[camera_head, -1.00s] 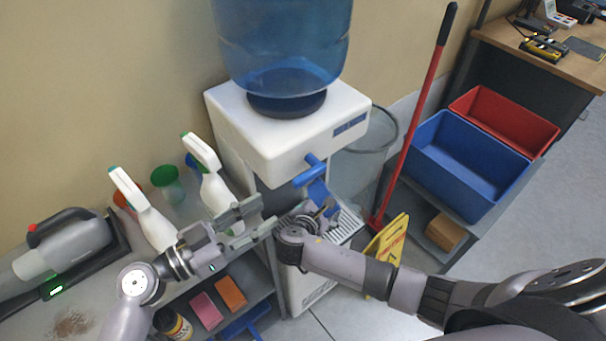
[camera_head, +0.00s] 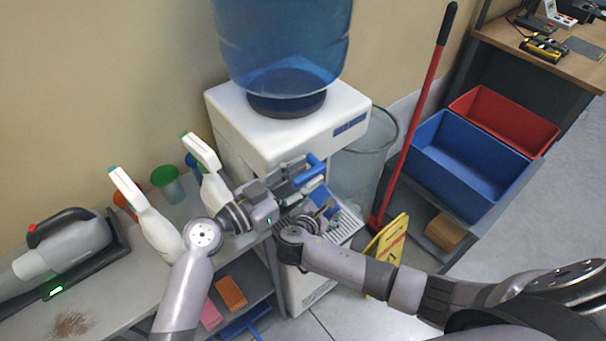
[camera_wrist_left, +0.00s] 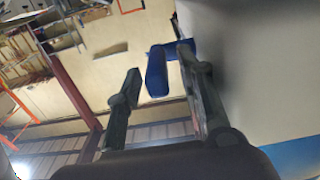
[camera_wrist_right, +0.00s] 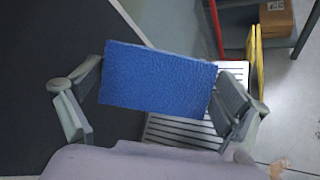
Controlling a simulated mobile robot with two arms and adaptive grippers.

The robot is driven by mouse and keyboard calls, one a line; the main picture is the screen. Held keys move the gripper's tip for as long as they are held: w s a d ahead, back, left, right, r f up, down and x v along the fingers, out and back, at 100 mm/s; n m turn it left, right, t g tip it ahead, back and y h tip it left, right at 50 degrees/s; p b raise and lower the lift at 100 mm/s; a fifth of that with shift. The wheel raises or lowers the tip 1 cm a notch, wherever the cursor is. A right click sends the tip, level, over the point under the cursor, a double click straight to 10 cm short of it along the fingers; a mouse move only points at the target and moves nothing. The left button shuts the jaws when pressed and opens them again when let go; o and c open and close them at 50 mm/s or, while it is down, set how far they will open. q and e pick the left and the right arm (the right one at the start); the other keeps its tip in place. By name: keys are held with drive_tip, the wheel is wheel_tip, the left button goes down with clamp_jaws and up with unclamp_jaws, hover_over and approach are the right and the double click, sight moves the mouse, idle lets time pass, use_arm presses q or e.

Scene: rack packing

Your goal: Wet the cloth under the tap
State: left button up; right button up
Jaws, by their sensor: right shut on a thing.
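The blue tap (camera_head: 311,172) is on the front of the white water dispenser (camera_head: 231,112). My left gripper (camera_head: 301,172) is at the tap, its fingers apart. In the left wrist view the blue tap (camera_wrist_left: 157,72) shows between the open fingers (camera_wrist_left: 158,88); I cannot tell if they touch it. My right gripper (camera_head: 322,207) is below the tap, above the drip tray (camera_head: 350,222). It is shut on the blue cloth (camera_wrist_right: 157,80), which spans between its fingers in the right wrist view, over the slatted tray. In the head view the cloth (camera_head: 320,194) is partly hidden.
White spray bottles (camera_head: 148,212) and a green cup (camera_head: 167,180) stand on the shelf unit at left. A yellow sign (camera_head: 387,243), a red-handled pole (camera_head: 421,120), a mesh bin (camera_head: 361,165) and a blue crate (camera_head: 466,165) stand right of the dispenser.

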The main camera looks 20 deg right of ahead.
use_arm(q)
drive_tip(key=shift+d, duration=0.1)
clamp_jaws()
idle(0.4)
idle(0.4)
